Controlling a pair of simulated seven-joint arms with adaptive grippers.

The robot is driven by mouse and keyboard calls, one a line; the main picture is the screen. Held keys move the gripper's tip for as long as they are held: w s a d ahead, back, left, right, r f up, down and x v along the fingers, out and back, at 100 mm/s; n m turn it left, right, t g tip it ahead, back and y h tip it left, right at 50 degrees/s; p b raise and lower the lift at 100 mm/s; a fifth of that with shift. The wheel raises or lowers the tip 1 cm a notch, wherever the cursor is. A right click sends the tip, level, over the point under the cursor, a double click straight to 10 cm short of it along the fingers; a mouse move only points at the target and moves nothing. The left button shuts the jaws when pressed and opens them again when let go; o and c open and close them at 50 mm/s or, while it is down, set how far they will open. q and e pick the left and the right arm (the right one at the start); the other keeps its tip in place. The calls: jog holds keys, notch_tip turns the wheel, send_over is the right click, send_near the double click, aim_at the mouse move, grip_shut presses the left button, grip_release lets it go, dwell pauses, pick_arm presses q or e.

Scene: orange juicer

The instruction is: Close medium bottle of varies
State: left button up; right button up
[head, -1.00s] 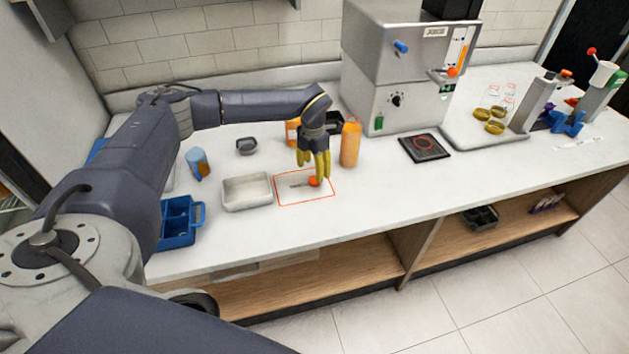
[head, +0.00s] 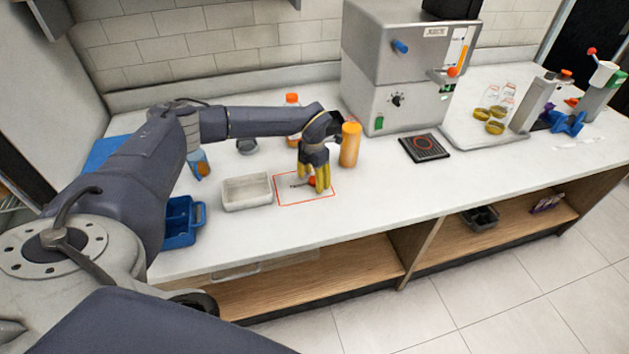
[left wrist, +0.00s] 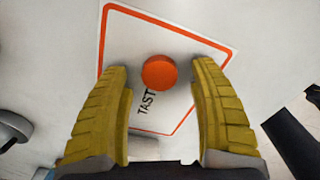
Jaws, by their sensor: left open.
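A round orange cap (left wrist: 159,72) lies inside a red-outlined square (left wrist: 112,30) on the counter, with part of some black lettering beside it. In the head view the cap (head: 312,182) is partly covered by my left gripper (head: 314,188). That gripper points down, open and empty, its yellow fingers low over the square. In the left wrist view the cap shows ahead of and between the spread fingers (left wrist: 160,90). A tall orange bottle (head: 350,146) stands upright just right of the gripper. A bottle with an orange top (head: 292,112) stands behind my wrist, partly hidden. My right gripper is not in view.
A pale tray (head: 246,192) sits left of the square, with a blue caddy (head: 178,222) further left. A blue-and-orange cup (head: 199,164) stands behind. The juicer (head: 400,70) and a black pad (head: 424,147) are to the right. The counter front is clear.

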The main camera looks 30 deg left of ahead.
aim_at(314, 180)
pick_arm(q)
jog(key=shift+f, duration=0.15)
jog(key=shift+c, duration=0.3)
jog(key=c, duration=0.8)
notch_tip(314, 180, up, 20)
dwell(0.6)
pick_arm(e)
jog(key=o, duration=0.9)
